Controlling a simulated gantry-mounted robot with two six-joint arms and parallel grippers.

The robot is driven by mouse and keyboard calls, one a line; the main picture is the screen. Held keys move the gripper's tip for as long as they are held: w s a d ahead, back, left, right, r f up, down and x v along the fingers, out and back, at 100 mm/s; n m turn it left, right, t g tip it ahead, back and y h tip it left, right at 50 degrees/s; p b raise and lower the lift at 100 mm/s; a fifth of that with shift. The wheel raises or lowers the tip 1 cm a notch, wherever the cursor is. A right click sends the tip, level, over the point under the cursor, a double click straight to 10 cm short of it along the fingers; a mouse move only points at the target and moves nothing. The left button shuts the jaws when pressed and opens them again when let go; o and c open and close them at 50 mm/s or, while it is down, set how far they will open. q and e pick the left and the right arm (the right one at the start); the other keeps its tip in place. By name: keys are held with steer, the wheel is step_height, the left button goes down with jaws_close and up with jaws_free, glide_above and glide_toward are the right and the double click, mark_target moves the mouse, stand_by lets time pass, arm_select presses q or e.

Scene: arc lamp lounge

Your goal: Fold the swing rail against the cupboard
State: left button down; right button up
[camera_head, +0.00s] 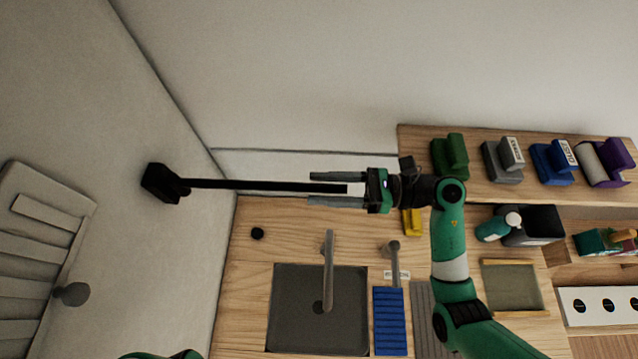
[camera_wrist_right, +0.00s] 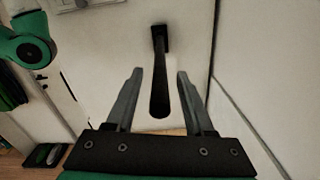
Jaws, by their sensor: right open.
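The swing rail (camera_head: 255,186) is a thin black bar. Its black mount (camera_head: 163,184) is on the pale left wall, and the bar sticks out to the right over the counter. My right gripper (camera_head: 311,189) is open, with one finger on each side of the rail's free end and visible gaps to both. In the right wrist view the rail (camera_wrist_right: 160,85) runs from its mount to between the open fingers (camera_wrist_right: 160,76). No cupboard is clearly identifiable. My left gripper is out of view; only green parts of that arm show.
Below is a wooden counter with a dark sink (camera_head: 290,330), a grey tap (camera_head: 329,265) and a blue ribbed rack (camera_head: 390,325). A wooden shelf (camera_head: 420,140) at upper right holds several coloured blocks. A grey slatted panel (camera_head: 35,250) is at the left.

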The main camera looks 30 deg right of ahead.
jaws_close()
stand_by(1.3)
